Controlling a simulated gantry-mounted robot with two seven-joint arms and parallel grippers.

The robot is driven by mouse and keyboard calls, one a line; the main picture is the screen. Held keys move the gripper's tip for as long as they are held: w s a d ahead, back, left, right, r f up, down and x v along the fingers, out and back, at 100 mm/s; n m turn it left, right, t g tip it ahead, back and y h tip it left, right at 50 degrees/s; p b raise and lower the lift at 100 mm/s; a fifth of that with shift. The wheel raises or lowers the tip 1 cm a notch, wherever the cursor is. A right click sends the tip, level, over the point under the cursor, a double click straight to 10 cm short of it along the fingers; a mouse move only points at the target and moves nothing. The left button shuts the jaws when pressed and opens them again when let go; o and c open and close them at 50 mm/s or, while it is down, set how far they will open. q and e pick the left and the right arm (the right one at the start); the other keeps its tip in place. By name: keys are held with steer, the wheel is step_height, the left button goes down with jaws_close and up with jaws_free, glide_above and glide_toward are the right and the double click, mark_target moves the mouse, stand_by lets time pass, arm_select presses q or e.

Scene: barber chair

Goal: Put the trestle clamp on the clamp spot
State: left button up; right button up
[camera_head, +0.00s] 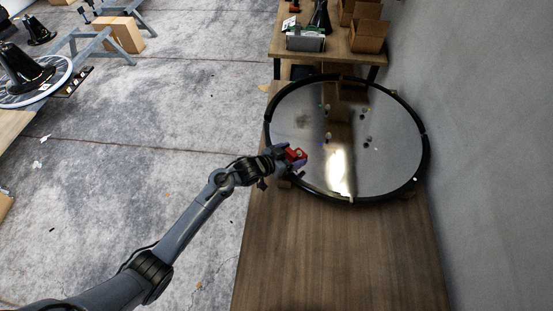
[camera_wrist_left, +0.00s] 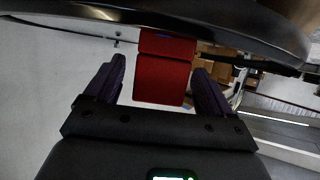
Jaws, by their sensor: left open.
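The red trestle clamp (camera_head: 294,154) is at the left rim of a round, dark-edged mirror-like disc (camera_head: 390,150). My left gripper (camera_head: 298,163) reaches to that rim, with the clamp at its fingers. In the left wrist view the red clamp (camera_wrist_left: 162,80) shows between the two spread dark fingers, with a gap on each side, just under the curved black rim (camera_wrist_left: 200,38). The left gripper is open. I cannot make out a marked clamp spot. My right gripper is not in view.
The disc lies over a wooden table (camera_head: 340,255), whose near half is clear. A second wooden table (camera_head: 345,50) with boxes stands behind. A grey wall (camera_head: 490,130) bounds the right side. Open concrete floor (camera_head: 130,150) lies to the left.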

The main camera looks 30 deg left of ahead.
arm_select(q)
steer(key=p+v, duration=0.2)
steer(key=v, duration=0.9)
steer(key=s+d+n+g+y, duration=0.1)
steer(key=s+g, duration=0.3)
steer(key=s, duration=1)
steer(key=s+d+f+n+g+y, duration=0.1)
steer(key=s+g+y, duration=0.3)
steer(key=s, duration=1.1)
steer(key=shift+s+d+f+n+g, duration=0.2)
steer(key=shift+f+n+g, duration=0.05)
steer(key=shift+n+g, duration=0.15)
step_height(320, 180, up, 33)
steer(key=p, duration=3.3)
steer(key=shift+f, duration=0.2)
steer(key=shift+f, duration=0.1)
